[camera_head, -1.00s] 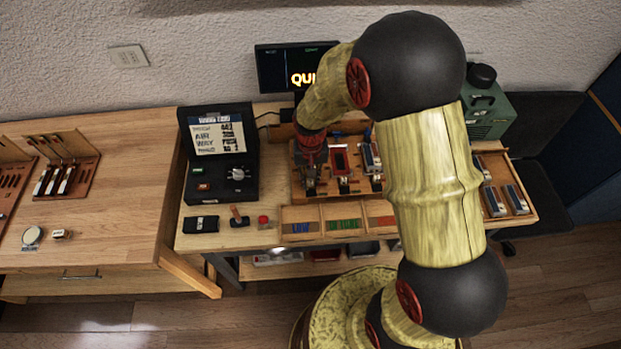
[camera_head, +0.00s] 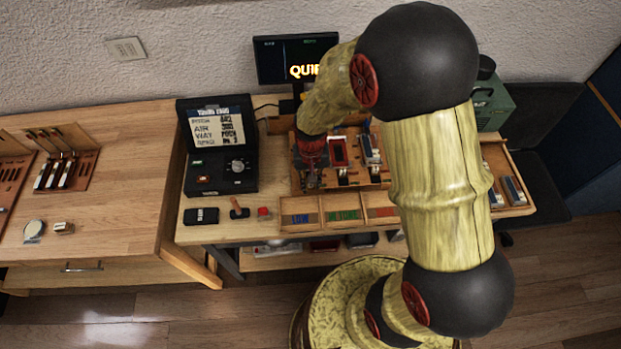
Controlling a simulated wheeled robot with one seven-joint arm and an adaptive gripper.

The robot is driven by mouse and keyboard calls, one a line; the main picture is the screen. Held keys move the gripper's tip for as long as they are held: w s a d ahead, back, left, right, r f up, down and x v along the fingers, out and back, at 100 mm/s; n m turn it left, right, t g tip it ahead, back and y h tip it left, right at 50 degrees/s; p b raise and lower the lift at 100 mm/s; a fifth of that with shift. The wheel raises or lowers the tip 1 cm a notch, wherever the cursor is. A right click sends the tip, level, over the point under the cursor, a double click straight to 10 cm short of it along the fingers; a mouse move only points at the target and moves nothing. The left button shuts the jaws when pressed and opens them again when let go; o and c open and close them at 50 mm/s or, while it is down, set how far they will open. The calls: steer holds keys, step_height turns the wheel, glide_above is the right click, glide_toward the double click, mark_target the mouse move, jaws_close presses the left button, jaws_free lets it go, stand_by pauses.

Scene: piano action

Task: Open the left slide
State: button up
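A wooden rack (camera_head: 373,186) at the middle of the workbench holds several upright units side by side. My gripper (camera_head: 312,180) is at the left end of this rack, pointing down, under my red wrist. It covers the left unit, so the left slide cannot be made out, nor whether my gripper touches it. The fingers are too small and dark to tell open from shut. To the right of my gripper stand a red-framed unit (camera_head: 338,152) and a grey-and-blue unit (camera_head: 370,150).
A low tray (camera_head: 282,224) with three coloured compartments lies in front of the rack. At left stand a black case (camera_head: 218,180), a black block (camera_head: 201,216) and a red button (camera_head: 263,212). A monitor (camera_head: 288,62) is behind. My arm hides the rack's right part.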

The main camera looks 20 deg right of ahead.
steer(key=o, duration=0.3)
steer(key=shift+w, duration=0.1)
steer(key=shift+r, duration=0.2)
step_height(320, 180, up, 12)
steer(key=shift+f, duration=0.15)
stand_by(0.7)
steer(key=shift+s+d+r+n+t+b, duration=0.3)
steer(key=shift+s+r+n+t+b, duration=0.45)
steer(key=shift+s+r, duration=1.9)
steer(key=shift+s+d+r+n+t+b, duration=0.35)
steer(key=shift+s+r+t, duration=0.75)
steer(key=shift+s+r, duration=1.5)
steer(key=shift+s+d+r+n+t+b, duration=0.2)
steer(key=shift+s+r+n+t+b, duration=0.55)
steer(key=shift+s+r, duration=1.85)
